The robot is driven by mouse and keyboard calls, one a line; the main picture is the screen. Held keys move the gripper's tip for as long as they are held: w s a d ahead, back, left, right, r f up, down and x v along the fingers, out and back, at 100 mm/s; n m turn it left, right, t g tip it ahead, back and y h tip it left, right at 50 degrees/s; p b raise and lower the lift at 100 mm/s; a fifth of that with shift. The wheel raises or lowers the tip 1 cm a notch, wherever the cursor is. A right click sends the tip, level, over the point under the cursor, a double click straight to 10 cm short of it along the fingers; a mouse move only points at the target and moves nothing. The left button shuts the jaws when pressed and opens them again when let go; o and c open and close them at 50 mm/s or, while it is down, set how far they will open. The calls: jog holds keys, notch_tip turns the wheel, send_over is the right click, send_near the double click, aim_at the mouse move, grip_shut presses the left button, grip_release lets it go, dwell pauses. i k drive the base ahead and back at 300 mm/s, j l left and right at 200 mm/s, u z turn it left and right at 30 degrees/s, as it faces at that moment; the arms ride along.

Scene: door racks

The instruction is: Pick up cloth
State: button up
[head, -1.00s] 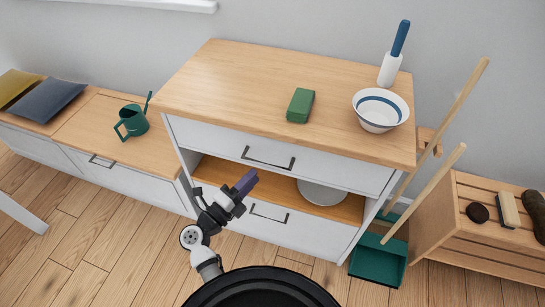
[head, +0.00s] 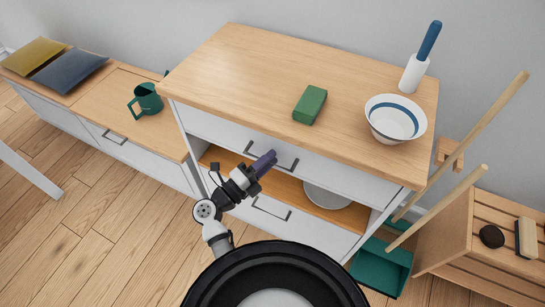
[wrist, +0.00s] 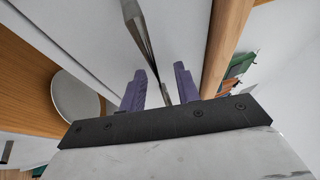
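No cloth can be made out in either view. The upper drawer (head: 215,131) of the white cabinet is shut, with a dark bar handle (head: 288,160). My gripper (head: 266,160) is at this handle, at its left part in the head view. In the wrist view, the two purple fingers (wrist: 158,88) are apart, with the handle (wrist: 142,38) running into the space between them. I cannot tell whether they touch it. The inside of the drawer is hidden.
On the wooden top (head: 225,70) are a green block (head: 310,105), a striped bowl (head: 394,119) and a blue-handled roller (head: 421,58). A plate (head: 326,196) lies on the open shelf. A green watering can (head: 146,101) stands left; wooden poles (head: 465,145) lean right.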

aim_at(308, 109)
jog(key=k+j, duration=0.5)
jog(key=k, duration=0.2)
jog(key=k+j, duration=0.3)
jog(key=j, duration=0.25)
